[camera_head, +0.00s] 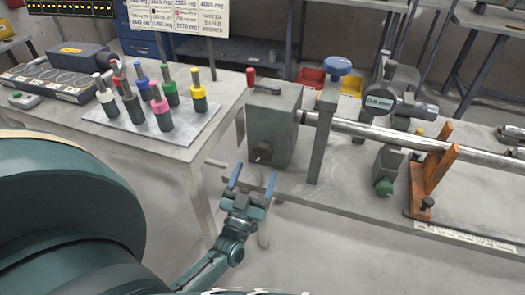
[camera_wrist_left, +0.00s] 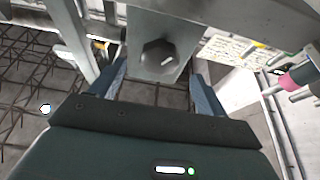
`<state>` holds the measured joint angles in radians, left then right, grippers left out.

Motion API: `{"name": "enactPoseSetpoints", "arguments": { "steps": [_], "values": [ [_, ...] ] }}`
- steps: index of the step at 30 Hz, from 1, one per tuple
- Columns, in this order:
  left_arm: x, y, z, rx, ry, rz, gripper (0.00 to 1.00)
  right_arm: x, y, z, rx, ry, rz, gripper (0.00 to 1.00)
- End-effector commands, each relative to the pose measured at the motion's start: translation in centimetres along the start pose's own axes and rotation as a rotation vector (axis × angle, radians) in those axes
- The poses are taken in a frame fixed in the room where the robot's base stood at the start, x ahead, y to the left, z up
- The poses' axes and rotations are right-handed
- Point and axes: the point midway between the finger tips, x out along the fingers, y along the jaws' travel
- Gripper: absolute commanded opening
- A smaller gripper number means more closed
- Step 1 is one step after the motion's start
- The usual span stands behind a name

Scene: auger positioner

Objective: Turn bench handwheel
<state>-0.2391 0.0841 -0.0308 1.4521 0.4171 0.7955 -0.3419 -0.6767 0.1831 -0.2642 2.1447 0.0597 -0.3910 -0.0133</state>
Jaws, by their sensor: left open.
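A grey gearbox-like housing (camera_head: 275,125) stands on the bench. A dark round knob (camera_head: 262,152) sits low on its front face, and a red-gripped handle (camera_head: 251,78) rises at its upper left. I cannot tell for sure which part is the bench handwheel. My left gripper (camera_head: 252,178) is open and empty, just in front of and below the knob. In the left wrist view the dark faceted knob (camera_wrist_left: 158,54) lies ahead, between the lines of the two blue fingers (camera_wrist_left: 160,88), and appears apart from them. My right gripper is not in view.
A steel shaft (camera_head: 370,132) runs right from the housing, past a blue-topped post (camera_head: 337,66) and an orange bracket (camera_head: 434,165). The left table (camera_head: 75,122) holds several coloured-top tools on a plate. The bench edge (camera_head: 345,215) is close to my gripper.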

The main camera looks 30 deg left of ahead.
Motion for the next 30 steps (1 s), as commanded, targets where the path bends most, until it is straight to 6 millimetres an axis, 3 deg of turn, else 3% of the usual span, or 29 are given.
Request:
{"name": "enactPoseSetpoints", "arguments": {
  "steps": [6,12,23,30],
  "values": [
    [4.4,0.0,-0.1,0.001,0.002,0.001,0.75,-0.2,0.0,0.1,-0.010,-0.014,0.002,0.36],
    [6.3,0.0,0.0,0.000,-0.001,0.001,0.75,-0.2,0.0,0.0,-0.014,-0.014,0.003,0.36],
    [6.7,0.0,0.1,0.000,-0.003,0.002,0.75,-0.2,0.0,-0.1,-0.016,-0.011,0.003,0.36],
    [6.7,0.0,0.0,0.000,-0.002,0.002,0.56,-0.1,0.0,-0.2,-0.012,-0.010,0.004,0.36]
  ]
}}
